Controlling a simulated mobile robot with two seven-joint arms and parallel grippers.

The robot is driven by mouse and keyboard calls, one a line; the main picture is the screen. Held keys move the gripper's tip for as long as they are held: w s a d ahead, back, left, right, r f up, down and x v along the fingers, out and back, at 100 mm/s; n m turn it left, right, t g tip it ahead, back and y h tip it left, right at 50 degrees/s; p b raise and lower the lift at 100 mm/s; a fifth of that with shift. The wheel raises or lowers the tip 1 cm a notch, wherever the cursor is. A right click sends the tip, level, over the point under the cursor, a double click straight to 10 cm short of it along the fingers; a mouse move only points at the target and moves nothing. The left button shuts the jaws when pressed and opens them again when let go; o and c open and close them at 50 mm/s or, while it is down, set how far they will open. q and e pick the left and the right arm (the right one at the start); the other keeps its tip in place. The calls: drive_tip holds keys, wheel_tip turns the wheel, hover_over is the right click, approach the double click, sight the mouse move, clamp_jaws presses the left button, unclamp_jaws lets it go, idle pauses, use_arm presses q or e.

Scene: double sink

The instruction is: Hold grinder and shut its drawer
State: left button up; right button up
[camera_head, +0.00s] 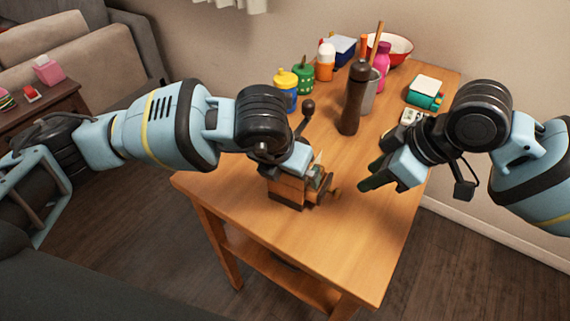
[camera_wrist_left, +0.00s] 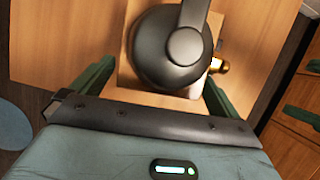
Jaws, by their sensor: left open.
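The grinder (camera_head: 287,193) has a wooden box base and a dark crank with a ball knob (camera_head: 308,106). It stands near the front of the wooden table. My left gripper (camera_head: 293,172) is open over it. In the left wrist view, the grinder's dark round top (camera_wrist_left: 172,48) lies between the spread green fingers (camera_wrist_left: 155,88); I cannot tell whether they touch it. The drawer's brass knob (camera_head: 335,193) faces right, and also shows in the left wrist view (camera_wrist_left: 217,66).
A tall dark pepper mill (camera_head: 353,98) and a grey cup (camera_head: 371,92) stand behind the grinder. Yellow-blue (camera_head: 285,88) and green (camera_head: 303,76) containers, a pink bottle (camera_head: 382,54) and a red bowl (camera_head: 400,48) are farther back. The table's front (camera_head: 330,255) is clear.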

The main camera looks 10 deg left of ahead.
use_arm(q)
drive_tip(key=shift+c, duration=0.3)
drive_tip(key=c, duration=1.2)
drive_tip(key=o, duration=0.6)
drive_tip(key=c, duration=0.4)
